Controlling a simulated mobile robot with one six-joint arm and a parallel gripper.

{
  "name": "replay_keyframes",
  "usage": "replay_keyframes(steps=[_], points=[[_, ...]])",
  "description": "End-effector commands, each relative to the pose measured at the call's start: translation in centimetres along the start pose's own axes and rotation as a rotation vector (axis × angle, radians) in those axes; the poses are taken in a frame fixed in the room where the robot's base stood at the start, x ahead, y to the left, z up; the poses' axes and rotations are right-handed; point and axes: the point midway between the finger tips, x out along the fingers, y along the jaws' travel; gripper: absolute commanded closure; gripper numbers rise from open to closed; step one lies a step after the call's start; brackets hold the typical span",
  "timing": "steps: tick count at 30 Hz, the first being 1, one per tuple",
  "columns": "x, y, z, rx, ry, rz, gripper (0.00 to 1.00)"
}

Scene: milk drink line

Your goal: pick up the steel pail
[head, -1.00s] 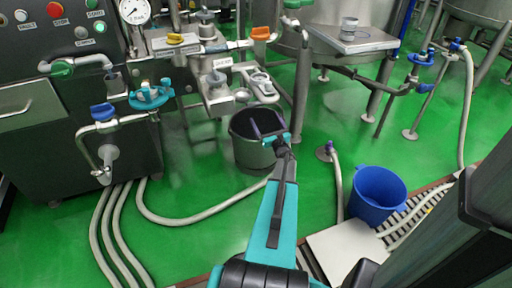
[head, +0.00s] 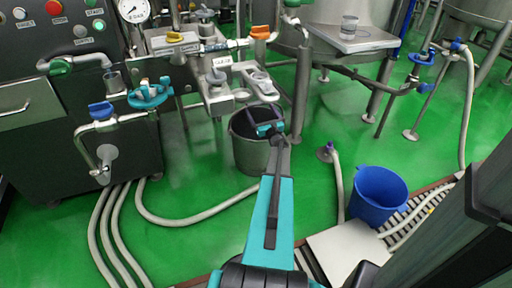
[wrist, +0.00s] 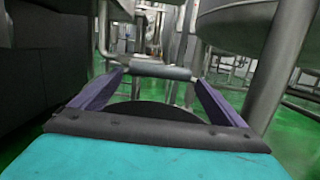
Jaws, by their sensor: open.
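The steel pail (head: 253,154) is a grey metal bucket on the green floor, below the valves and pipes in the middle of the head view. My gripper (head: 264,121) is open at the pail's upper rim and hides part of its mouth. In the wrist view my gripper (wrist: 158,78) has its two dark purple fingers spread wide. A grey horizontal bar (wrist: 160,71) shows between or just beyond the fingertips; it looks like the pail's handle grip. I cannot tell whether the fingers touch it. A dark curved shape below it may be the pail's opening.
A blue bucket (head: 377,195) stands at the right beside a floor grate. Steel outlets and valves (head: 222,92) hang just above the pail. A pale hose (head: 205,216) curves in front of it. A steel tank leg (head: 300,95) stands close to its right.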

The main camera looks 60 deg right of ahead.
Motion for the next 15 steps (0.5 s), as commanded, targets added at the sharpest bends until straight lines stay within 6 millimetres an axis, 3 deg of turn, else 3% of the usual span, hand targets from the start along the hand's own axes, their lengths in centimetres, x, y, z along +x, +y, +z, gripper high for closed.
replay_keyframes(steps=[15], points=[[4.8, -0.1, -0.2, -0.001, 0.0, 0.0, 0.06]])
